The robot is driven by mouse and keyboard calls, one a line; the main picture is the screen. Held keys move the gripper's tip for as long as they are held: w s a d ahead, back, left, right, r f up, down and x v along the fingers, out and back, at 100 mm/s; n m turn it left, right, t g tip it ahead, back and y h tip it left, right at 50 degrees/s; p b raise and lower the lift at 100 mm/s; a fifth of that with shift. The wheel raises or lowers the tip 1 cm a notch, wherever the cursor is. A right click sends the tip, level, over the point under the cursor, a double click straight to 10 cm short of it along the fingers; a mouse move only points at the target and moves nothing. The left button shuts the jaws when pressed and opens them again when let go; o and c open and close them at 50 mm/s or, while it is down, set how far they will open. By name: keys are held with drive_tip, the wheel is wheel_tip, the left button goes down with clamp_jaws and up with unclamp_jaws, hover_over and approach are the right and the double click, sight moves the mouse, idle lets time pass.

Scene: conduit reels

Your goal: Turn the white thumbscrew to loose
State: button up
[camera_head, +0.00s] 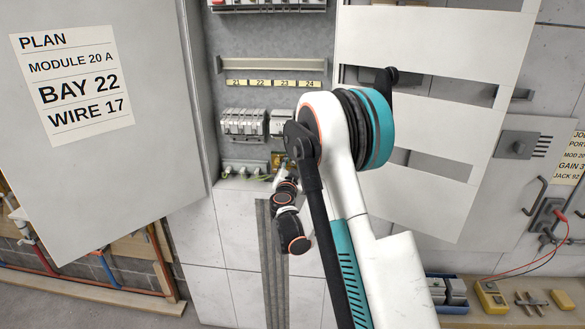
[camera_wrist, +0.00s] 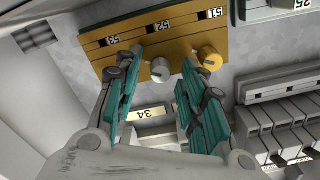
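In the wrist view a yellow-orange block (camera_wrist: 118,60) carries slots labelled 51, 52 and 53, seen upside down. A pale, whitish thumbscrew (camera_wrist: 160,70) sits at its near edge. A second, yellower knob (camera_wrist: 209,59) is to its right. My gripper (camera_wrist: 161,64) is open, with one teal finger on each side of the whitish thumbscrew. A gap shows on both sides; I cannot tell how deep the tips reach. In the head view my arm hides most of the gripper, and only a bit of the yellow block (camera_head: 276,160) shows.
A row of grey breakers (camera_wrist: 283,127) stands close on the right in the wrist view. In the head view an open cabinet door (camera_head: 120,170) stands left and a white panel (camera_head: 440,40) right.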

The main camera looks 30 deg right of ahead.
clamp_jaws()
drive_tip(key=shift+n, duration=0.3)
drive_tip(key=n+b, duration=0.1)
drive_tip(key=n, duration=0.3)
drive_tip(key=shift+w+n, duration=0.1)
drive_tip(key=shift+n, duration=0.2)
drive_tip(key=n+b, duration=0.1)
drive_tip(key=n, duration=0.4)
drive_tip(key=shift+n, duration=0.3)
drive_tip(key=n, duration=0.6)
drive_tip(key=shift+a+b, duration=0.1)
drive_tip(key=shift+b, duration=0.3)
drive_tip(key=n, duration=0.6)
drive_tip(key=shift+n, duration=0.3)
